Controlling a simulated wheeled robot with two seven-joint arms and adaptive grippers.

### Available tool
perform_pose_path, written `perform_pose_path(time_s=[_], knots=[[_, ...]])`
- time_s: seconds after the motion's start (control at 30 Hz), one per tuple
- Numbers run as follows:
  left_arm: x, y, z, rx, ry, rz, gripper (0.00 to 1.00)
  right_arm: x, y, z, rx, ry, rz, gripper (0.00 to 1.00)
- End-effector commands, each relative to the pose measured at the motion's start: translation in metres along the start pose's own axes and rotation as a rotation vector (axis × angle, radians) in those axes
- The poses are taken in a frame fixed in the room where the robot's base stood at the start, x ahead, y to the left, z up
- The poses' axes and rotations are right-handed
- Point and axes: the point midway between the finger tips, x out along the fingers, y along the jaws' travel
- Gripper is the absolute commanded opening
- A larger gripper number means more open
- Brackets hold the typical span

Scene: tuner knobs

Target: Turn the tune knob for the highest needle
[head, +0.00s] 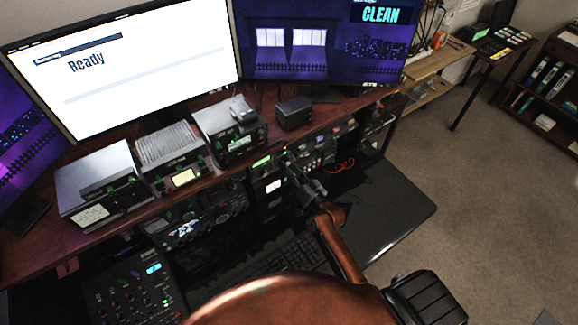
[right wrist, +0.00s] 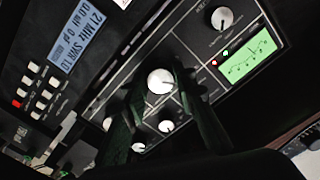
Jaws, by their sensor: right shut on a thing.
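The knob (right wrist: 160,81) is round and white, on the dark front panel of a radio unit, in the middle of the right wrist view. My right gripper (right wrist: 160,88) has its dark green fingers on both sides of this knob and is shut on it. In the head view my right gripper (head: 297,173) reaches the front of the units under the desk shelf and hides the knob. A green-lit needle meter (right wrist: 250,57) is right of the knob in the right wrist view; its exact needle reading is hard to make out. My left gripper is not in view.
Other white knobs (right wrist: 222,18) sit close around the gripped one. A blue display (right wrist: 78,38) shows "21 MHz" and "SWR". Several radios (head: 168,150) stand on the wooden shelf. A brown chair (head: 285,300) fills the front of the head view. Monitors (head: 125,65) stand behind.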

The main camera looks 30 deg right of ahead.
Motion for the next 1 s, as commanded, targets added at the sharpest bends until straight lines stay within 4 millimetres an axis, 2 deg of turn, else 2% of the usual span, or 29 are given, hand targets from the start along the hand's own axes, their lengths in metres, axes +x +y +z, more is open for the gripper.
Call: perform_pose_path(time_s=[0.23,0.7,0.73,1.0], knots=[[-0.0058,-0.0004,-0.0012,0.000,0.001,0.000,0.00,-0.0001,0.0003,-0.0012,0.072,0.002,0.001,0.01],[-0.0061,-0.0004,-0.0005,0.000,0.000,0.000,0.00,-0.0001,0.0006,-0.0007,0.085,0.002,0.001,0.01],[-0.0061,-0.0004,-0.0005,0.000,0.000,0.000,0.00,-0.0001,0.0006,-0.0007,0.085,0.002,0.001,0.27],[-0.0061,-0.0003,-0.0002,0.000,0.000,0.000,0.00,0.0000,0.0001,-0.0003,0.085,0.001,0.000,0.43]])
